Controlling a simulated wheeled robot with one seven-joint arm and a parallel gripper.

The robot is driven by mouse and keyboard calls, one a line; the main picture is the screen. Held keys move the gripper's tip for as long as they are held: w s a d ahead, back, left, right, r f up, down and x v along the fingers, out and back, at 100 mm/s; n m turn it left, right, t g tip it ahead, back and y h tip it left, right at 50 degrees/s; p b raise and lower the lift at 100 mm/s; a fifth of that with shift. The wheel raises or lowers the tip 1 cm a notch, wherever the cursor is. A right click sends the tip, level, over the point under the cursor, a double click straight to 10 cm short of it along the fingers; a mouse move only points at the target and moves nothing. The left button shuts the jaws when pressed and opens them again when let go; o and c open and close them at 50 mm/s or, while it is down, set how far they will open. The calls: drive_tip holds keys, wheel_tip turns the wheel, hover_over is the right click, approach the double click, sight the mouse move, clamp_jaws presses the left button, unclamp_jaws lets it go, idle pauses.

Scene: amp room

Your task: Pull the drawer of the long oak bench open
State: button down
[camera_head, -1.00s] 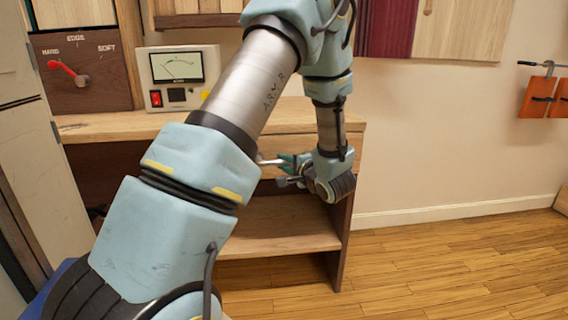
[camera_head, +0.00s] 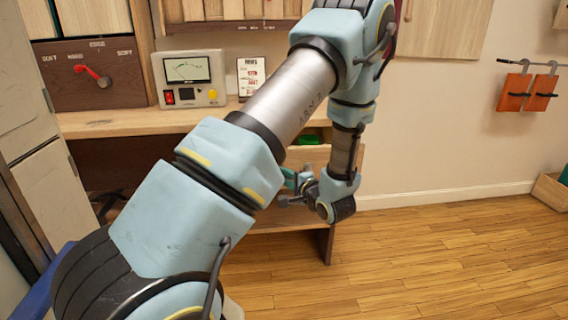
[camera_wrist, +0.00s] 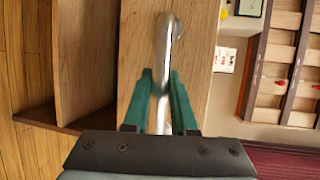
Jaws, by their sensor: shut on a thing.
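The long oak bench (camera_head: 125,122) stands along the wall. Its drawer (camera_head: 318,154) is pulled partly out at the right end, with something green showing inside behind the front. In the wrist view the drawer front (camera_wrist: 197,50) is a plain wood panel with a silver bar handle (camera_wrist: 165,35). My gripper (camera_wrist: 164,78) has its green fingers closed around the handle. In the head view my gripper (camera_head: 294,181) is at the drawer front, and my arm hides much of the drawer and the handle.
A meter box (camera_head: 190,78) with red and yellow buttons and a small printed card (camera_head: 251,76) stand on the bench top. A wood panel with a red lever (camera_head: 92,75) is at left. Orange pieces (camera_head: 514,92) hang on the right wall.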

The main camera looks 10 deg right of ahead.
drive_tip(key=s+p, duration=0.1)
drive_tip(key=s, duration=0.5)
drive_tip(key=shift+p, duration=0.3)
drive_tip(key=c, duration=0.7)
unclamp_jaws()
drive_tip(key=shift+c, duration=0.2)
drive_tip(key=v, duration=1)
drive_tip(key=shift+s+d, duration=0.2)
drive_tip(key=shift+s, duration=0.15)
drive_tip(key=shift+r, duration=0.1)
